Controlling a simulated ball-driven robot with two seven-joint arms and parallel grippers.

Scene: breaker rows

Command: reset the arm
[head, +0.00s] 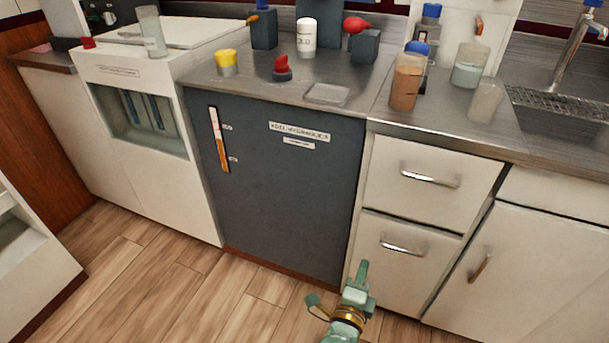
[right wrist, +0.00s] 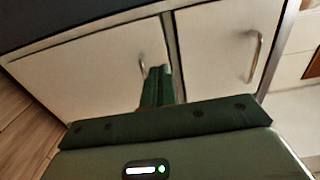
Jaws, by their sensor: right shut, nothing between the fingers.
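My right gripper (head: 360,275) is low in the head view, in front of the lower drawer and above the wooden floor. It is green, shut and empty. In the right wrist view its shut fingers (right wrist: 157,87) point toward the pale drawer fronts, and one fingertip area overlaps a drawer handle (right wrist: 142,68) in the picture; I cannot tell how far apart they are. My left gripper is in neither view.
A dark fridge door (head: 285,190) with an orange and white handle stands left of two drawers with metal handles (head: 430,180). The steel counter (head: 270,95) above carries several bottles, beakers and containers. A sink (head: 560,105) is at the right. The wooden floor (head: 180,285) is clear.

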